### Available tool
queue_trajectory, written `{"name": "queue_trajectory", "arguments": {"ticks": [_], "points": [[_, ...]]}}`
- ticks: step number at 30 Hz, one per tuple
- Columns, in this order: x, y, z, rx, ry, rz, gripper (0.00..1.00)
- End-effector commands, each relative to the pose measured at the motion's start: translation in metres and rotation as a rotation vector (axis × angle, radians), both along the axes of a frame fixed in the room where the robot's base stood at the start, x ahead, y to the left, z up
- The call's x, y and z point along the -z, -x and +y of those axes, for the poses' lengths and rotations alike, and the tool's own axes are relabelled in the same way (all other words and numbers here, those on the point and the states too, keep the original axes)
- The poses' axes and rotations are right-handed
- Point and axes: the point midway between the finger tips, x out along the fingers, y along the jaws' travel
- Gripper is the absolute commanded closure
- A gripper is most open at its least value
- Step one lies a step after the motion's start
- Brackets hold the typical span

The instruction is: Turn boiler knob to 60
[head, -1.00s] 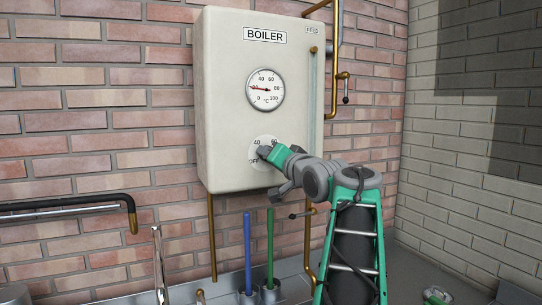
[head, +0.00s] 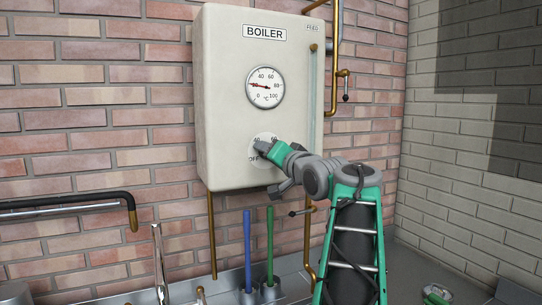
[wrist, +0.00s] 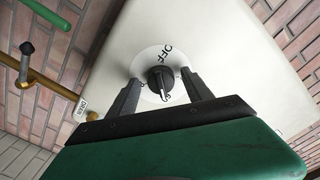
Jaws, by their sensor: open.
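The boiler (head: 225,100) is a cream box on the brick wall. Its dial knob shows in the wrist view as a black knob (wrist: 160,78) with a light pointer mark, on a white disc (wrist: 150,62) that reads OFF. My gripper (head: 262,147) is open at the knob. In the wrist view its two fingers (wrist: 160,92) stand on either side of the knob, with gaps visible. Which number the pointer faces I cannot tell.
A round temperature gauge (head: 265,88) above the knob has its red needle near 20. A brass pipe with a valve (head: 345,88) runs right of the boiler. Blue (head: 247,250) and green (head: 270,245) rods stand below.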

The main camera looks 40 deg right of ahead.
Motion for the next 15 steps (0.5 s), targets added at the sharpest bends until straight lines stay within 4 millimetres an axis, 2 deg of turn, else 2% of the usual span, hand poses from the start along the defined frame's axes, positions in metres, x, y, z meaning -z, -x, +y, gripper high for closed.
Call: {"name": "queue_trajectory", "arguments": {"ticks": [4,12,15], "points": [[0.001,0.013,0.003,0.004,0.002,-0.001,0.41],[0.001,0.065,0.017,0.005,0.002,-0.001,0.41],[0.001,0.074,0.02,0.003,0.001,-0.001,0.41]]}}
